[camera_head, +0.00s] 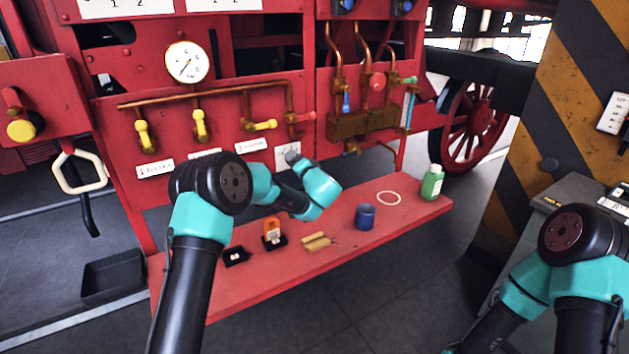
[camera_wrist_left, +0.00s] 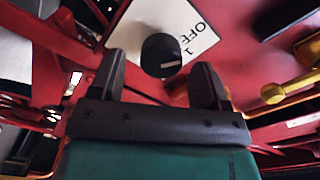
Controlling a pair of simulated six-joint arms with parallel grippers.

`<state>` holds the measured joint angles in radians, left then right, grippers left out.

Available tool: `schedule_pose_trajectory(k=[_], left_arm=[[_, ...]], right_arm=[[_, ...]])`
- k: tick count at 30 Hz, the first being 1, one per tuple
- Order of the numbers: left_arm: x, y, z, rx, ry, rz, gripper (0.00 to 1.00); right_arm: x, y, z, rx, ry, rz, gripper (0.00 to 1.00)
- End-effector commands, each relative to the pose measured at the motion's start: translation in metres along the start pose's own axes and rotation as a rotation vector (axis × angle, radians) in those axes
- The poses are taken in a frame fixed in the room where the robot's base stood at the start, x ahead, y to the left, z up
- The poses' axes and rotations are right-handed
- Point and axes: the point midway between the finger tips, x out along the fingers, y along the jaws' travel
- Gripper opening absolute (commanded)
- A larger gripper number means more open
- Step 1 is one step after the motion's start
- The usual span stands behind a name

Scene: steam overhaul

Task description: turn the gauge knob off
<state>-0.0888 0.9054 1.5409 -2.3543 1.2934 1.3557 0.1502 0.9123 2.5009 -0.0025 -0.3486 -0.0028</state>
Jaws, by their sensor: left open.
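The gauge knob (camera_wrist_left: 160,52) is round and black with a pale mark, on a white plate (camera_wrist_left: 190,30) lettered OFF and 1 in the left wrist view. The plate also shows low on the red panel in the head view (camera_head: 283,165). My left gripper (camera_wrist_left: 159,63) is open, its two dark fingers on either side of the knob in the picture. I cannot tell whether they touch it. In the head view my left arm hides the gripper's fingers. The round white gauge (camera_head: 187,62) is higher on the panel. My right gripper is out of view.
Yellow valve handles (camera_head: 201,124) hang from a copper pipe beside the plate. The red shelf (camera_head: 215,300) below holds a blue cup (camera_head: 365,217), a green bottle (camera_head: 432,183), an orange item (camera_head: 272,229) and tan pieces (camera_head: 316,242). A striped pillar (camera_head: 560,110) stands at right.

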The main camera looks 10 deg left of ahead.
Motion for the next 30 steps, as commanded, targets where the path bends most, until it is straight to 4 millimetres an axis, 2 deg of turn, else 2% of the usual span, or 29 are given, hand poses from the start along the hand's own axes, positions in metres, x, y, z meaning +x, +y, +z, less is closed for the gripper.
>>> schedule_pose_trajectory(k=[18, 24, 30], left_arm=[[-0.119, 0.000, -0.001, 0.000, 0.002, 0.001, 0.70], [-0.142, 0.000, -0.001, -0.001, 0.001, 0.000, 0.70], [-0.146, 0.000, 0.000, -0.001, 0.000, -0.001, 0.70]], right_arm=[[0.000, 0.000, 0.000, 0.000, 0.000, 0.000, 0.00], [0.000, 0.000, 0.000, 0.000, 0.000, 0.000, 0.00], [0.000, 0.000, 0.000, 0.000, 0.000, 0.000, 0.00]])
